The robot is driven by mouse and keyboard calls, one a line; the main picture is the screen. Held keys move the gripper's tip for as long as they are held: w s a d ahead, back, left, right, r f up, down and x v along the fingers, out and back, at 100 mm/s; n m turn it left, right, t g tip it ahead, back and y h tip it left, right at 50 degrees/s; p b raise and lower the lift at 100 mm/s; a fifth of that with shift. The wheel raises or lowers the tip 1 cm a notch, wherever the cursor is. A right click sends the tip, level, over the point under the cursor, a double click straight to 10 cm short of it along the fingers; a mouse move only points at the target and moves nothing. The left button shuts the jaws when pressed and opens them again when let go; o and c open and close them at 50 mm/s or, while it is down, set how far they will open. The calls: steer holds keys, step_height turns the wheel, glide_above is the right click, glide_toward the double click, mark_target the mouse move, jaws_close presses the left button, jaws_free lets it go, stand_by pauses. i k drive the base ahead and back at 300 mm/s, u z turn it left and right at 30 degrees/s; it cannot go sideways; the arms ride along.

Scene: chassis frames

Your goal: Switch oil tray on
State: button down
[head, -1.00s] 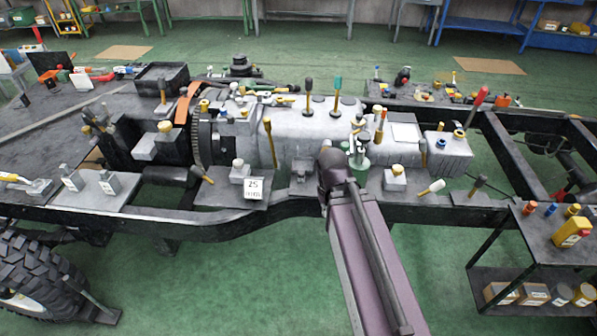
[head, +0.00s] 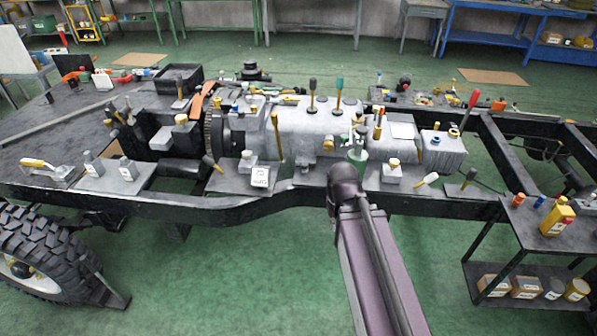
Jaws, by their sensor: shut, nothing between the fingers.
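My gripper (head: 357,135) shows small at the end of my purple arm, over the front middle of the chassis, just in front of the grey gearbox housing (head: 300,122). Its fingers look together, with nothing seen between them. Clutter behind makes the fingertips hard to separate. No part is legibly marked as the oil tray or its switch. Two upright levers, one dark-knobbed (head: 313,93) and one green-knobbed (head: 339,92), stand on the housing behind my gripper.
A white card (head: 262,177) and small knobbed blocks line the near chassis rail (head: 240,212). A red-handled lever (head: 470,108) rises at right. A dark shelf cart (head: 497,235) with bottles stands at the front right. Green floor (head: 240,285) is clear in front.

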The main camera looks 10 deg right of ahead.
mark_target(305, 159)
steer(key=z, duration=0.6)
steer(key=k, duration=0.15)
steer(key=u, duration=2.25)
steer(key=i, duration=1.1)
steer(key=z, duration=0.5)
